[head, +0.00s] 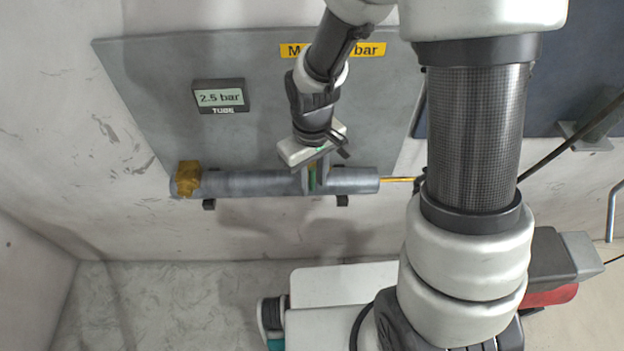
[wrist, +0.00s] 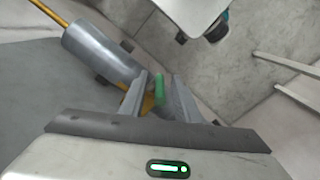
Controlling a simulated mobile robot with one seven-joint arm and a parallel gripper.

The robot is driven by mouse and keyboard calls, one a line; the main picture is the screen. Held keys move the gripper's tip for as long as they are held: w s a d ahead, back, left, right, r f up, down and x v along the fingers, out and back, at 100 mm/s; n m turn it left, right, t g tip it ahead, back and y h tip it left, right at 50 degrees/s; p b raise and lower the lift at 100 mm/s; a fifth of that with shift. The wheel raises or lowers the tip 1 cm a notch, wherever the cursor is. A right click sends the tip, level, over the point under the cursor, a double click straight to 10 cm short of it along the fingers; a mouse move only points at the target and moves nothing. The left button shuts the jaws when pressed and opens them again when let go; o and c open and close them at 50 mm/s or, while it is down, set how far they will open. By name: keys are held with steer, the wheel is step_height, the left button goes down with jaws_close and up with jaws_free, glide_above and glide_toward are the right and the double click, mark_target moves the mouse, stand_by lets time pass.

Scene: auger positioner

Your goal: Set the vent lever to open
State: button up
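A grey tube (head: 240,184) runs level along the lower edge of the grey wall panel. A small green piece, likely the vent lever's handle, shows at the tube's right part in the wrist view (wrist: 159,86). My gripper (wrist: 159,82) reaches down over the tube, with one finger on each side of the green piece. The fingers are apart, with small gaps visible beside the green piece. In the head view, my gripper (head: 313,178) hides most of the lever. I cannot tell the lever's setting. A brass-coloured part shows below the green piece, partly behind the left finger.
A brass block (head: 187,178) sits at the tube's left end, and a thin yellow rod (head: 398,179) leaves its right end. A display (head: 220,97) reads 2.5 bar, TUBE. A yellow label (head: 365,50) is partly hidden by my arm. Bare floor (head: 170,300) lies below.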

steer(key=shift+f, duration=0.25)
jaws_close()
